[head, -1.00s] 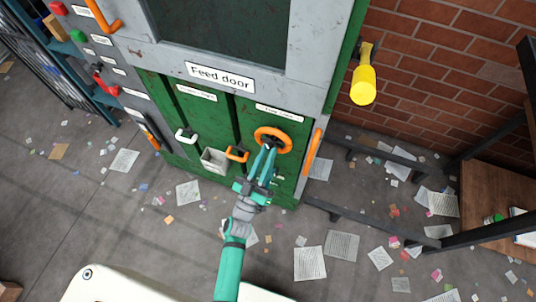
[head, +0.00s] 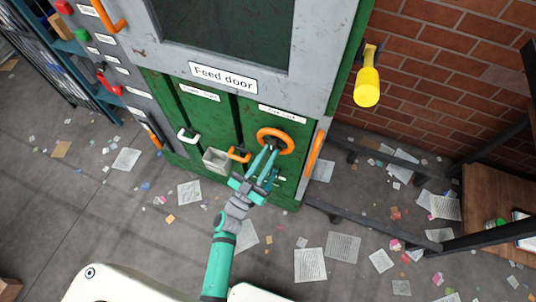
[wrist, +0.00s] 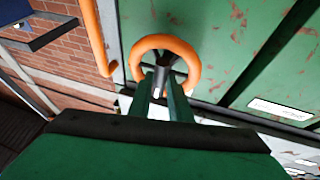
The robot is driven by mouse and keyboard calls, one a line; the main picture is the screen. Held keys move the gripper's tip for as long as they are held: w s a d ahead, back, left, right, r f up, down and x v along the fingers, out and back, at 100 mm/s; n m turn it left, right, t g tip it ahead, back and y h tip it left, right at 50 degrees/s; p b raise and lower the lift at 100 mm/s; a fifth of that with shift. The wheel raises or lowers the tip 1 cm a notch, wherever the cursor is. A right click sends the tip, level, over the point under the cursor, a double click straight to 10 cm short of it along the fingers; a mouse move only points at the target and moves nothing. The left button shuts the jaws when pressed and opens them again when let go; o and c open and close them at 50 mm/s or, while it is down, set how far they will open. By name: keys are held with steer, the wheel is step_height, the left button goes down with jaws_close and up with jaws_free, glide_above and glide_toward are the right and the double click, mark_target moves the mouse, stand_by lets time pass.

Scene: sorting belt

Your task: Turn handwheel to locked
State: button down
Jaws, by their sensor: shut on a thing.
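The orange handwheel (head: 289,136) is mounted on the right green panel of the machine front, under a small label (head: 283,113). My gripper (head: 271,150) reaches up to it from below, its two teal fingers at the wheel's dark centre. In the wrist view the handwheel (wrist: 196,62) is a ring around a dark hub (wrist: 165,60). The fingertips (wrist: 162,82) come together at the lower middle of the ring, shut on part of the wheel. The exact spot gripped is partly hidden by the fingers. I cannot read a locked mark.
The "Feed door" label (head: 222,77) sits above. An orange bar handle (head: 314,153) stands close to the right of the wheel. A smaller orange handle (head: 238,154) and a grey box (head: 215,160) are to the left. A yellow lever (head: 367,88) hangs near the brick wall.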

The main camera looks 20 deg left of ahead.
steer(key=shift+d, duration=0.1)
steer(key=c, duration=1.6)
jaws_free()
steer(key=shift+w, duration=0.1)
steer(key=shift+c, duration=0.2)
steer(key=v, duration=1.1)
steer(key=s+d+r+n+g+y, duration=0.1)
steer(key=s+d+r+g+y, duration=0.1)
steer(key=s+d, duration=0.6)
steer(key=s+d+r+n+g+y, duration=0.1)
steer(key=s+d+r+g+y, duration=0.2)
steer(key=s+d, duration=0.5)
steer(key=shift+s+d+r+n+g, duration=0.4)
steer(key=shift+s+r+g, duration=0.3)
steer(key=shift+s, duration=0.25)
